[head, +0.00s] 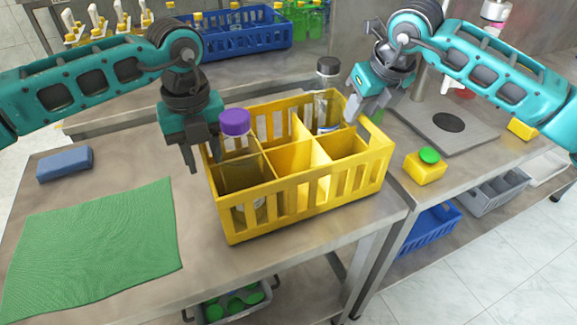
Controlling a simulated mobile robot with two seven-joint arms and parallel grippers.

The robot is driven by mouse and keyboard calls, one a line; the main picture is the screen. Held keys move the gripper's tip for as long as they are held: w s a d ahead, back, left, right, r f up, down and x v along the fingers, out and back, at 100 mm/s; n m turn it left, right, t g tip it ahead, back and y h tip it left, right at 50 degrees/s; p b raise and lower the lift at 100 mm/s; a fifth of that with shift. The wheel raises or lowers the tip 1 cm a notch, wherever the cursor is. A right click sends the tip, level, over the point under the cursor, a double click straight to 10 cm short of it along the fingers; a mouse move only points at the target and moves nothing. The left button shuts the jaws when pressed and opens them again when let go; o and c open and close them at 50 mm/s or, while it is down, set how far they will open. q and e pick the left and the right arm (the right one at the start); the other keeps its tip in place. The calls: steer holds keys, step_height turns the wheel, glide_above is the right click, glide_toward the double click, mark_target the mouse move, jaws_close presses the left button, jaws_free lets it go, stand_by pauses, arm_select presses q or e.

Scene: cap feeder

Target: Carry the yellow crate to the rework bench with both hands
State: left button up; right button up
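The yellow crate (308,194) stands on a steel table in the middle of the head view, divided into compartments. A bottle with a black cap (327,67) stands in a far compartment. My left gripper (203,160) points down at the crate's left wall, its fingers apart; whether they straddle the rim is hard to see. My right gripper (355,110) is at the crate's right wall, near the far corner. Its finger gap is not clear, nor whether it touches the rim.
A green mat (95,250) and a blue block (65,164) lie left of the crate. On the right bench are a yellow block with a green top (426,167) and a grey plate with a black disc (448,122). A blue crate (235,38) stands behind.

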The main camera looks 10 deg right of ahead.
arm_select(q)
steer(key=shift+f, duration=0.2)
arm_select(e)
steer(key=shift+w+f, duration=0.1)
steer(key=shift+f, duration=0.1)
arm_select(q)
steer(key=shift+c, duration=0.5)
arm_select(e)
steer(key=shift+c, duration=0.5)
arm_select(q)
jaws_close()
arm_select(e)
jaws_close()
arm_select(q)
steer(key=shift+r, duration=0.15)
arm_select(e)
steer(key=shift+r, duration=0.15)
